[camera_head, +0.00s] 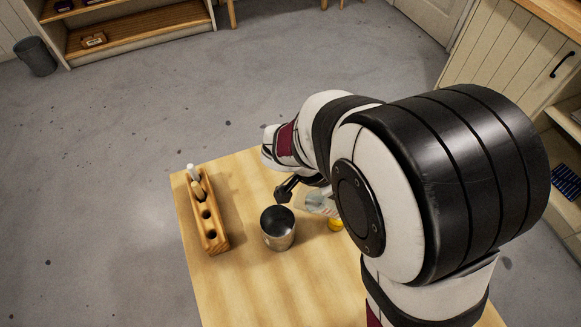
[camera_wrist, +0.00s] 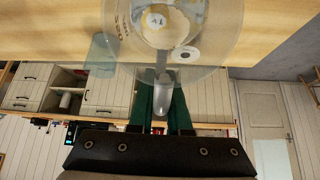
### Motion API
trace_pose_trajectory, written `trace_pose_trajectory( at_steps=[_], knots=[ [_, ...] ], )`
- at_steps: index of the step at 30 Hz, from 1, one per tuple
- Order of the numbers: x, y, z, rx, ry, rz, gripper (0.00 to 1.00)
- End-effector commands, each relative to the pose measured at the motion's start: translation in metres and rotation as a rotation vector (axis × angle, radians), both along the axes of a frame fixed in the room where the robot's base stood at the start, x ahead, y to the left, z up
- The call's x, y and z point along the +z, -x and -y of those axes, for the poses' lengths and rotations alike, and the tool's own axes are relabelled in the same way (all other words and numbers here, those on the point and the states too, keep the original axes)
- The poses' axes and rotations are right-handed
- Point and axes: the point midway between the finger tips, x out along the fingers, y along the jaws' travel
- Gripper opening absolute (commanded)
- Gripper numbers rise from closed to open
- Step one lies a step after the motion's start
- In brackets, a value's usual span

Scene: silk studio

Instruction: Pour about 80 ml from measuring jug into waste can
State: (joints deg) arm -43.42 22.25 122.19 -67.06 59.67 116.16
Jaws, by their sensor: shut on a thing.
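The clear measuring jug (camera_head: 318,203) is partly hidden behind my arm in the head view, just behind and to the right of the grey metal waste can (camera_head: 278,236). The can stands upright and open-topped on the wooden table. In the wrist view the see-through jug (camera_wrist: 221,50) fills the upper middle. My gripper (camera_wrist: 161,84) is shut on its handle there, one green finger on each side. The dark gripper (camera_head: 287,188) also shows in the head view behind the can. I cannot tell the jug's exact tilt or its liquid level.
A wooden rack (camera_head: 217,240) holding a few stick-like tools stands left of the can on the table (camera_head: 240,285). A small yellow thing (camera_head: 335,224) shows right of the can, partly hidden. A translucent vessel (camera_wrist: 101,55) shows left of the jug in the wrist view.

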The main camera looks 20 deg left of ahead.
Motion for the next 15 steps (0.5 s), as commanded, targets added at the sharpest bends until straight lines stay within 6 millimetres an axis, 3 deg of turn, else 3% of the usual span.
trace_pose_trajectory(
  at_steps=[15],
  knots=[
    [0.0067,0.0069,-0.0077,0.001,0.140,0.116,0.00]
  ],
)
